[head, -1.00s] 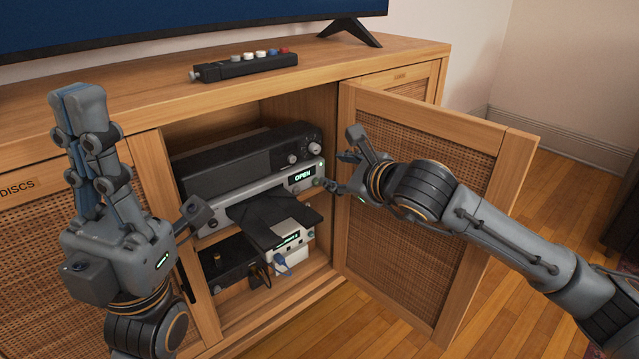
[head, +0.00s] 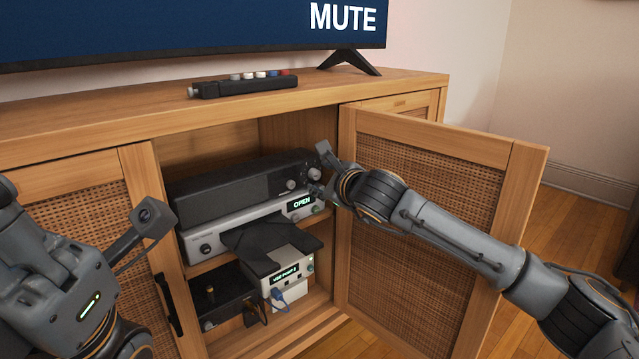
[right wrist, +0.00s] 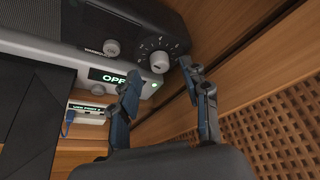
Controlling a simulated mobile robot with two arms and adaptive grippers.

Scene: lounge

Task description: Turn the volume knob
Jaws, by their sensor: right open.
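The black amplifier (head: 235,182) stands on the upper shelf of the open cabinet. Its volume knob (right wrist: 158,61), light grey with a ring of tick marks, shows in the right wrist view and also in the head view (head: 314,174). A smaller knob (right wrist: 111,48) is to its left. My right gripper (right wrist: 160,68) is open, with one fingertip on each side of the volume knob; I cannot tell if they touch it. My left gripper (head: 8,195) is at the left edge, its fingers mostly cut off.
A silver player (head: 240,222) reading OPEN is under the amplifier, its black tray (head: 272,240) sticking out. A white box (head: 290,275) with a blue plug is below. The open cabinet door (head: 430,220) is close to my right arm. The TV (head: 200,30) reads MUTE.

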